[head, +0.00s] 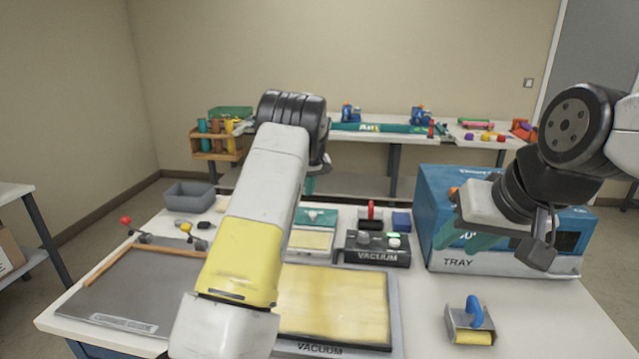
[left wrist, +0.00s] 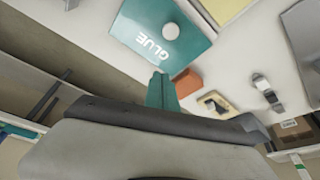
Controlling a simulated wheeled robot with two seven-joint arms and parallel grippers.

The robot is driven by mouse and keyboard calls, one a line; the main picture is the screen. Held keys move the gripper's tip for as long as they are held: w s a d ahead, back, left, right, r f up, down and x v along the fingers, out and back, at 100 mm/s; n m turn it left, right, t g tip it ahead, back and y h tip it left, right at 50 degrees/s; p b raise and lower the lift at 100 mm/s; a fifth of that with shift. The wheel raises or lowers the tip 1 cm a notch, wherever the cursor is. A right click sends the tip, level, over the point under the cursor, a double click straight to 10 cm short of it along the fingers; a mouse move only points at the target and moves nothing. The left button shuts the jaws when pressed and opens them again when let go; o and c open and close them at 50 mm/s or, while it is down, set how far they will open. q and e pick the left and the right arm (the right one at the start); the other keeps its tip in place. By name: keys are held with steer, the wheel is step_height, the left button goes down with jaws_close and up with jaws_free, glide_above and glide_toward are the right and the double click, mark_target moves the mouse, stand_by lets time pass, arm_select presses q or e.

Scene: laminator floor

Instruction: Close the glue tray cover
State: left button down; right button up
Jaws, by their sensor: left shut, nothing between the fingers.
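The glue tray (head: 311,240) sits on the bench beyond the yellow pad in the head view, with its yellow inside exposed. Its teal cover (head: 318,216) is open at the tray's far side. My left gripper (left wrist: 160,80) is shut and empty, near the cover. In the head view it is mostly hidden behind my left arm. My right gripper (head: 470,236) hangs in front of the blue machine; its finger gap is unclear.
A vacuum box (head: 377,252) stands right of the tray, and a blue machine (head: 435,205) further right. A roller with a blue handle (head: 472,322) lies at front right. A grey bin (head: 189,196) is at the back left. The front right bench is mostly free.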

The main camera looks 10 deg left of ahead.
mark_target(308, 212)
arm_select(q)
steer(key=x, duration=0.4)
steer(key=shift+s+d+f, duration=0.2)
steer(key=shift+s+d, duration=0.1)
steer(key=shift+s, duration=0.3)
steer(key=shift+s+d+f, duration=0.2)
steer(key=shift+s+d, duration=0.1)
steer(key=shift+s, duration=0.25)
steer(key=shift+s+d+f, duration=0.15)
steer(key=shift+s+d, duration=0.1)
steer(key=shift+s, duration=0.25)
steer(key=shift+s, duration=0.1)
arm_select(e)
steer(key=shift+s, duration=0.1)
